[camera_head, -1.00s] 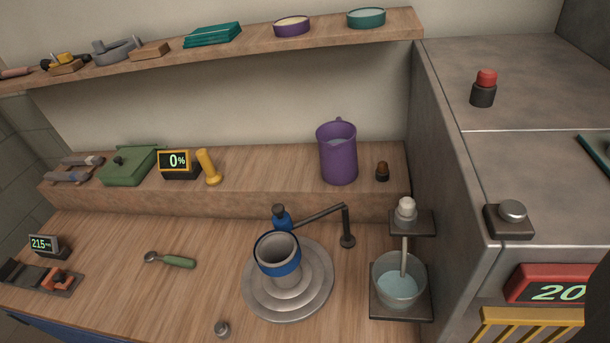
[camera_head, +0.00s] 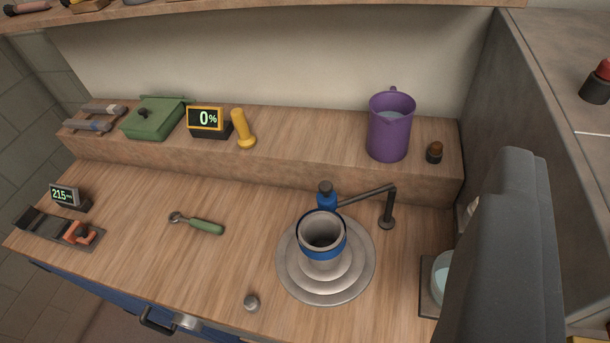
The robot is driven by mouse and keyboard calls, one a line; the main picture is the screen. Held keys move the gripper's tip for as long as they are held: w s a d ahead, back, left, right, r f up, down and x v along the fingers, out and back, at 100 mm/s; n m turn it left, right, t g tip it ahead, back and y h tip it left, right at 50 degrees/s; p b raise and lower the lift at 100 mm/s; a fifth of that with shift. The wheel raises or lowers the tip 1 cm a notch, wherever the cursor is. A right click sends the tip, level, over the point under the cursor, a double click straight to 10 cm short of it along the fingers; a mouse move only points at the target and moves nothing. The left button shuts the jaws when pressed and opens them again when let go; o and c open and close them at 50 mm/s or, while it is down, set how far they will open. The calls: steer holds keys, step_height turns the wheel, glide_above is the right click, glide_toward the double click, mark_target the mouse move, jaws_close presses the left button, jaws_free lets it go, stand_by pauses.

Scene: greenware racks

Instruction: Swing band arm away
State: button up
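The band arm (camera_head: 367,194) is a thin dark jointed bar. It rises from a post with a round foot (camera_head: 387,223) behind and right of the banding wheel (camera_head: 290,277). Its free end carries a blue, dark-capped tool (camera_head: 327,197) close behind the cup's rim; I cannot tell if they touch. The grey cup (camera_head: 322,231) with a blue band stands upright on the stepped round wheel. A large dark grey piece of my gripper (camera_head: 505,255) fills the lower right, nearer the camera and right of the band arm. Only one finger-like part shows, so its opening is hidden.
A purple jug (camera_head: 390,133) and a small brown-topped knob (camera_head: 434,152) stand on the raised shelf behind the arm. A glass of pale liquid (camera_head: 439,278) is partly hidden by my gripper. A green-handled tool (camera_head: 205,226) and metal knob (camera_head: 251,302) lie left on the bench.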

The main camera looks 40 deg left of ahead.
steer(key=shift+o, duration=0.3)
steer(key=shift+o, duration=0.7)
steer(key=shift+a+r, duration=0.1)
steer(key=g+p, duration=1.5)
steer(key=p, duration=1.1)
glide_above(326, 184)
step_height(326, 184, down, 19)
steer(key=shift+n, duration=0.3)
step_height(326, 184, down, 13)
steer(key=p, duration=0.3)
